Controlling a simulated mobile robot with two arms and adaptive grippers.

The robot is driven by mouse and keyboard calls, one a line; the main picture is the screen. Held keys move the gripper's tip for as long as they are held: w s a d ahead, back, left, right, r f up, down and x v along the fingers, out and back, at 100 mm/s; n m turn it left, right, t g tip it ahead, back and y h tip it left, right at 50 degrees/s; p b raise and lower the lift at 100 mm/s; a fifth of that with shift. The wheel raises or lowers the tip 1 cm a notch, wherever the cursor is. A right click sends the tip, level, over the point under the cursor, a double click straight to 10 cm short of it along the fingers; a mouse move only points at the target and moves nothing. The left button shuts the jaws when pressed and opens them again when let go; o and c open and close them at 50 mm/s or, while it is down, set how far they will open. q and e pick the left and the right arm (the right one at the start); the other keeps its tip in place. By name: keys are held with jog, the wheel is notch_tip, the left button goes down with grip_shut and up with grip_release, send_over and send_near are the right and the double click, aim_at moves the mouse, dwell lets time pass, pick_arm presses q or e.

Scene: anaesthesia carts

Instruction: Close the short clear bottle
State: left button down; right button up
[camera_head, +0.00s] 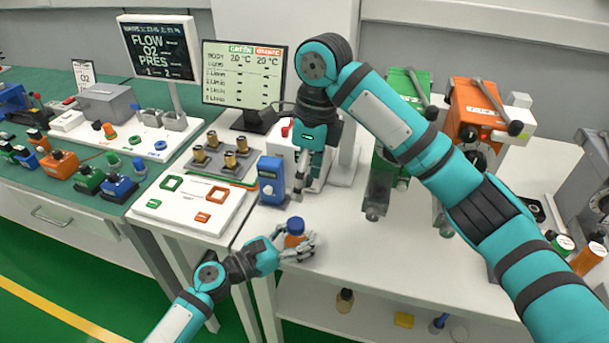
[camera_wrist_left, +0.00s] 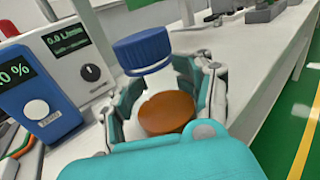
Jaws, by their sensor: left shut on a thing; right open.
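The short clear bottle (camera_wrist_left: 157,84) holds amber-brown liquid, and a blue cap (camera_wrist_left: 143,51) sits at its mouth. I cannot tell how tightly the cap is seated. My left gripper (camera_wrist_left: 168,100) is shut around the bottle's body. In the head view the left gripper (camera_head: 297,243) holds the bottle (camera_head: 295,240) near the front edge of the white table, with the blue cap (camera_head: 295,225) upward. Its fingers hide part of the body. My right gripper (camera_head: 306,188) is open and empty, pointing down behind and above the cap, apart from it.
A blue device (camera_head: 271,180) stands just left of the bottle. Behind it are a screen (camera_head: 243,75) and a tray with several brass parts (camera_head: 222,160). Green (camera_head: 405,88) and orange (camera_head: 478,105) machines stand to the right. The table's front right is clear.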

pick_arm(q)
jog(key=shift+c, duration=1.9)
grip_release()
jog(key=v, duration=1.2)
jog(key=shift+f, duration=0.15)
